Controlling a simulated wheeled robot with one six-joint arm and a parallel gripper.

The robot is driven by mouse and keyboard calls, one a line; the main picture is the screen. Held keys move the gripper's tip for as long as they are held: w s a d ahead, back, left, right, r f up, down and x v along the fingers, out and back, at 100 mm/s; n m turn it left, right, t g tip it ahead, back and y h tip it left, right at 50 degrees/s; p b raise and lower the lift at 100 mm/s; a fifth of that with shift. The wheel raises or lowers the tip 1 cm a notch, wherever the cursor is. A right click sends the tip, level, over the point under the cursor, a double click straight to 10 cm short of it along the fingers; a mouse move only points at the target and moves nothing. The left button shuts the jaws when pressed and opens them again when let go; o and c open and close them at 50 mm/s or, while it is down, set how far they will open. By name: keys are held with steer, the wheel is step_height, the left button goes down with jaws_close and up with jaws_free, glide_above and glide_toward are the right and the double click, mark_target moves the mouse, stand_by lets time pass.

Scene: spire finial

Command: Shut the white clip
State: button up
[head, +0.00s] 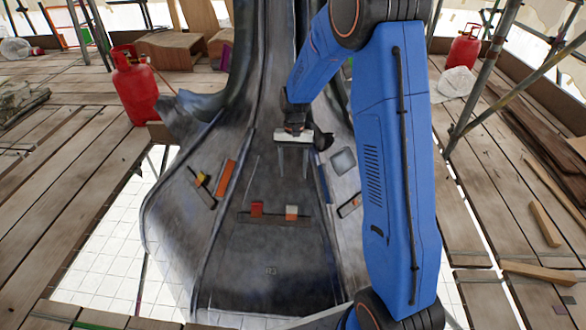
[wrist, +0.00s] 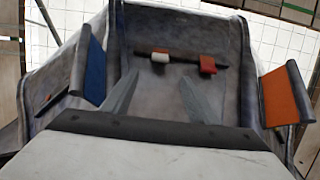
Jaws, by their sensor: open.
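The white clip (head: 292,211) sits on a dark horizontal bar (head: 273,220) low on the grey front face of the finial, right of a red clip (head: 257,208). In the wrist view the white clip (wrist: 159,57) is left of the red clip (wrist: 207,65), with some red at its upper edge. I cannot tell whether the white clip stands open or shut. My gripper (head: 293,172) is open and empty, fingers pointing down, above the bar and apart from it. In the wrist view the two grey fingers (wrist: 159,85) are spread below the white clip.
An orange flap (head: 226,179) stands left of the front face, a blue flap (wrist: 95,66) on the other side. Another bar with a yellow clip (head: 201,178) is on the left face. Red gas cylinders (head: 134,86) stand on the plank floor behind. The space between my fingers and the bar looks clear.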

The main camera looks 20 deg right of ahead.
steer(key=shift+r, duration=0.25)
steer(key=g, duration=0.1)
glide_toward(292, 206)
steer(key=shift+y, duration=0.3)
steer(key=x, duration=1)
steer(key=shift+d+f, duration=0.1)
steer(key=shift+d, duration=0.15)
